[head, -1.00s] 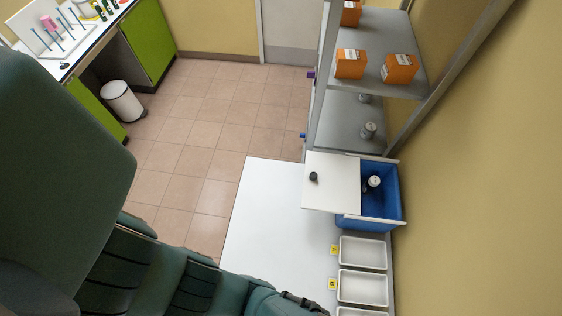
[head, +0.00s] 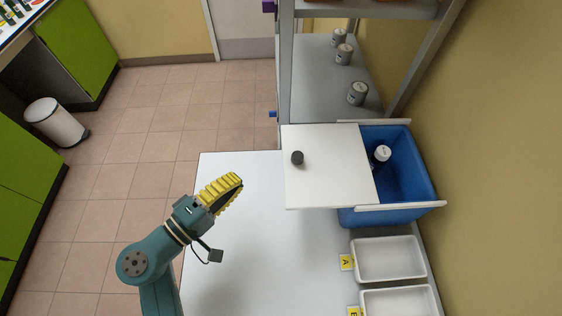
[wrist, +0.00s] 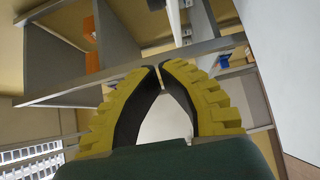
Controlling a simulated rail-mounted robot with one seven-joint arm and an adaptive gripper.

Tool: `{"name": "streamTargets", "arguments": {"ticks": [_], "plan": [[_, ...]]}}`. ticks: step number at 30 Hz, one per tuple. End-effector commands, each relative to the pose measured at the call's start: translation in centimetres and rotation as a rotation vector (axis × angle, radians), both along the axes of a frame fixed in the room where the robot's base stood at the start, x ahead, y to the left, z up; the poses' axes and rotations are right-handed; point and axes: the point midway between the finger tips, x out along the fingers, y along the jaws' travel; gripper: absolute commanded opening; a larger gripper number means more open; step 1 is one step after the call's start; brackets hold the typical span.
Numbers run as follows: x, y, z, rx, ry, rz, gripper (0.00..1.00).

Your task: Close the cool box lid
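The blue cool box (head: 410,165) stands at the right end of the white table. Its flat white lid (head: 330,183), with a dark round knob (head: 297,158), is slid to the left and sticks out past the box. The right part of the box is open, and a white-capped bottle (head: 382,153) shows inside. My gripper (head: 238,180), with yellow ribbed fingers, is to the left of the lid and apart from it. In the wrist view the fingertips (wrist: 159,68) meet or nearly meet, with nothing visible between them.
White trays (head: 390,259) with yellow labels (head: 347,262) stand in front of the box. A grey shelf rack (head: 325,80) with several grey-lidded containers stands behind it, close to the wall. The white table (head: 265,240) left of the trays is clear.

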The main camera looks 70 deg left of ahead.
Motion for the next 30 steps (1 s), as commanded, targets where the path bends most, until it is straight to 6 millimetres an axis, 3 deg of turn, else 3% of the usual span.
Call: {"name": "streamTargets", "arguments": {"ticks": [12,16,21,30], "plan": [[8.0,4.5,0.0,0.006,0.001,-0.008,0.0],[10.1,3.7,-0.2,0.002,0.004,-0.007,0.0],[11.3,3.4,-0.3,0.002,0.004,-0.003,0.0],[11.4,3.4,-0.3,0.002,0.004,-0.002,0.0]]}}
